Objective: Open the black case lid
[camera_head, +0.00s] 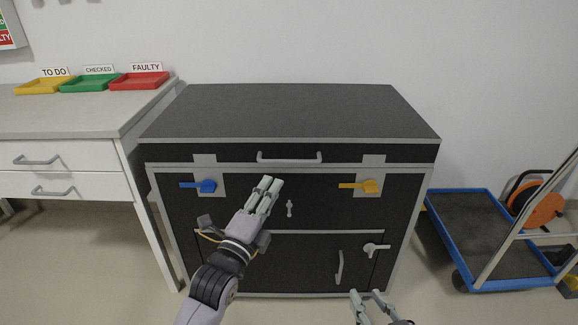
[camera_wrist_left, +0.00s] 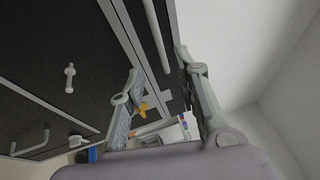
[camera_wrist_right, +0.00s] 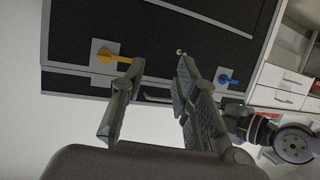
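The black case (camera_head: 210,255) stands against the wall, its flat black lid (camera_head: 290,112) shut. A grey bar handle (camera_head: 289,160) runs along the lid's front edge. Below the lid seam are a blue latch (camera_head: 203,186) at left and a yellow latch (camera_head: 364,186) at right, both lying sideways; they also show in the right wrist view, blue (camera_wrist_right: 228,80) and yellow (camera_wrist_right: 113,57). My left gripper (camera_head: 271,183) is open and empty, in front of the case below the handle, apart from both latches. My right gripper (camera_head: 369,295) is open and empty, low before the case's right half.
The case's lower front has a small knob (camera_head: 289,208), a vertical handle (camera_head: 339,267) and a grey turn handle (camera_head: 375,250). A white drawer table (camera_head: 70,118) with yellow, green and red trays stands left. A blue-edged cart (camera_head: 480,235) stands right.

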